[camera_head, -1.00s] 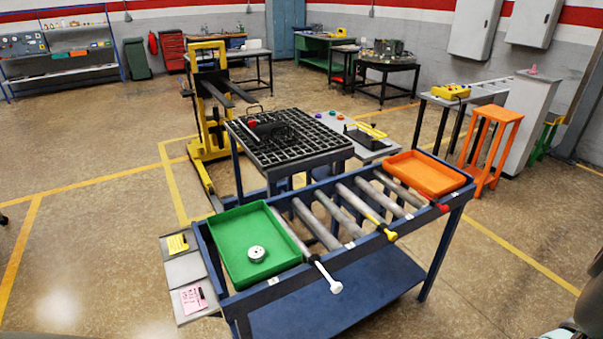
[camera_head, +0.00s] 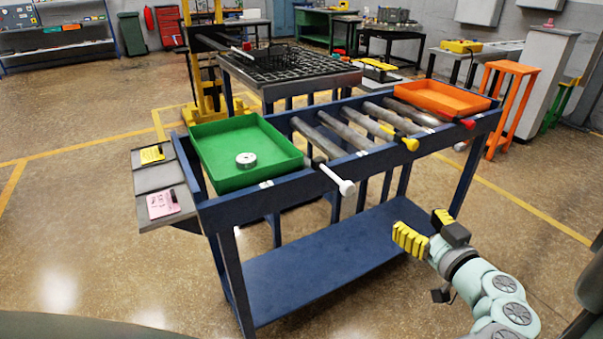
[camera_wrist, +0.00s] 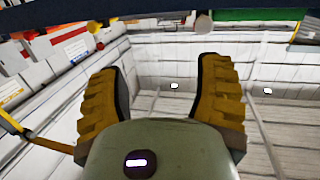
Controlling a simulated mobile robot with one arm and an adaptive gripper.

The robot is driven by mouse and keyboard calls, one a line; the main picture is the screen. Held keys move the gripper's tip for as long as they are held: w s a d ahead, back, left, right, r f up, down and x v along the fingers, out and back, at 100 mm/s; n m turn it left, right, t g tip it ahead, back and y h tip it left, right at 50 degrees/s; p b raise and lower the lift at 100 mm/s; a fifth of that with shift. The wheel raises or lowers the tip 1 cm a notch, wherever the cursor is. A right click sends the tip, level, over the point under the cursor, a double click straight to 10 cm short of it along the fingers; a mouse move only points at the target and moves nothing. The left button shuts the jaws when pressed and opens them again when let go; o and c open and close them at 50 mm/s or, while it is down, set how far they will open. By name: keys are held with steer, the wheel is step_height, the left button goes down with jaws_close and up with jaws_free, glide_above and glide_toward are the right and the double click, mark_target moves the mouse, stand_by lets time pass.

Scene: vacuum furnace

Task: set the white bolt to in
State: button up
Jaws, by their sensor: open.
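The white bolt (camera_head: 341,184) sticks out of the front rail of the blue roller table (camera_head: 330,254), just right of the green tray. Its round white head points toward the front right, clear of the rail, with a short shaft showing behind it. My gripper (camera_head: 424,228) is at the lower right in the head view, with its yellow fingers apart and empty. It is below and right of the white bolt, in front of the table. In the wrist view, the two ribbed fingers (camera_wrist: 165,90) are spread with nothing between them.
A green tray (camera_head: 215,176) holding a metal disc (camera_head: 246,160) and an orange tray (camera_head: 440,97) sit on the table. A yellow bolt (camera_head: 409,143) and a red bolt (camera_head: 467,124) stick out further right along the rail. Open floor (camera_head: 505,230) lies right of the table.

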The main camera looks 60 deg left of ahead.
mark_target(350, 191)
steer(key=s+a+n+g, duration=0.1)
steer(key=a, duration=0.4)
steer(key=s+a+n+g+y, duration=0.1)
steer(key=a, duration=0.4)
steer(key=s+a+n+g+y+p, duration=0.1)
steer(key=a+n, duration=0.1)
steer(key=a, duration=0.2)
steer(key=shift+s+a+f+g, duration=0.2)
steer(key=shift+a+f+g, duration=0.2)
steer(key=shift+w+a, duration=0.2)
steer(key=shift+a, duration=1.1)
jaws_close()
